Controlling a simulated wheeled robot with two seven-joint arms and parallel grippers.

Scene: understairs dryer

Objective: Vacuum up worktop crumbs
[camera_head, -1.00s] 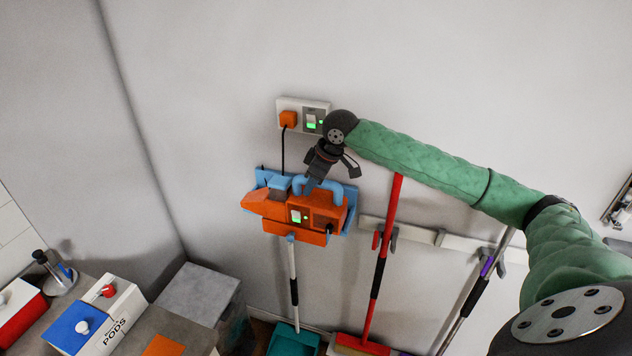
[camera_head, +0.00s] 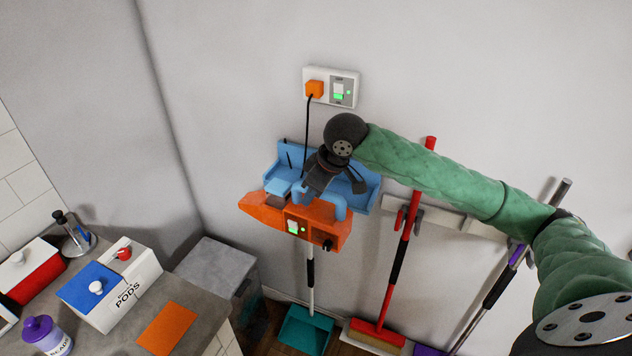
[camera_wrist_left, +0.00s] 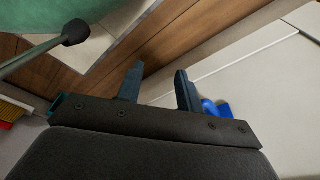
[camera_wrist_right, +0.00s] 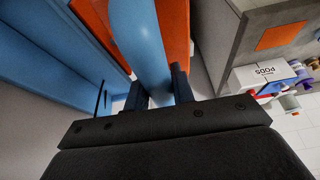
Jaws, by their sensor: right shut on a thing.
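An orange handheld vacuum (camera_head: 318,224) with a blue handle hangs from my right gripper (camera_head: 330,185), in front of and below its blue wall dock (camera_head: 364,192). The right wrist view shows my right gripper (camera_wrist_right: 160,87) shut on the blue handle (camera_wrist_right: 140,40). The vacuum's nose points left in the head view. A green light glows on its side. The grey worktop (camera_head: 195,300) is at the lower left. I cannot make out crumbs on it. My left gripper (camera_wrist_left: 158,82) is open and empty in the left wrist view, above the floor.
The worktop holds an orange mat (camera_head: 168,327), a pods box (camera_head: 112,290), a red-and-white box (camera_head: 35,272) and a purple-lidded jar (camera_head: 47,336). A grey bin (camera_head: 208,268) stands beside it. A red broom (camera_head: 399,255) and other long-handled tools hang along the wall. A socket (camera_head: 331,87) is above the dock.

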